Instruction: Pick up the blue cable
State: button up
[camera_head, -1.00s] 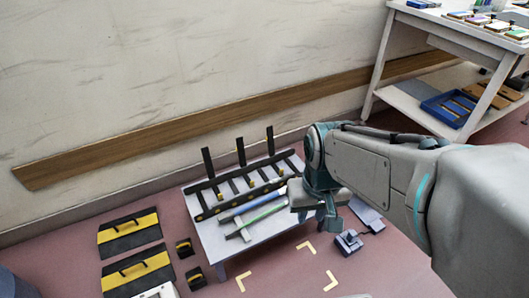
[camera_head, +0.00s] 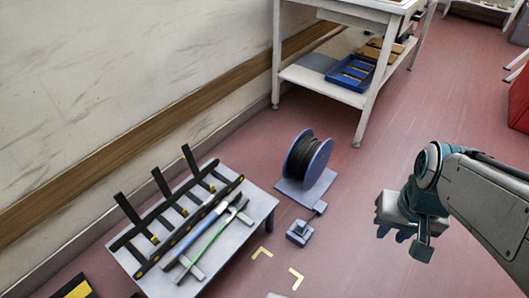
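The blue cable (camera_head: 198,232) is a straight, thin length with a pale, whitish stretch. It lies on the low light-grey table (camera_head: 262,208) at the lower left, between the dark slotted rack and a green cable. My gripper (camera_head: 404,240) is at the right, above the floor and well apart from the table and the cable. It points down, its fingers look spread, and nothing shows between them.
The green cable (camera_head: 214,243) lies beside the blue one. Dark upright posts (camera_head: 164,186) stand along the table's wall side. A cable reel (camera_head: 308,158) and a small grey-blue device (camera_head: 300,233) stand on the floor between table and gripper. A workbench (camera_head: 318,88) stands behind.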

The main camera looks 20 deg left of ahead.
aim_at(168, 263)
jog(key=z, duration=0.35)
jog(key=k, duration=0.75)
jog(key=u, duration=1.6)
jog(key=i, duration=0.5)
jog(key=z, duration=2.1)
jog(key=k, duration=0.1)
jog(key=u, duration=1.25)
jog(key=i, duration=0.35)
jog(key=z, duration=0.05)
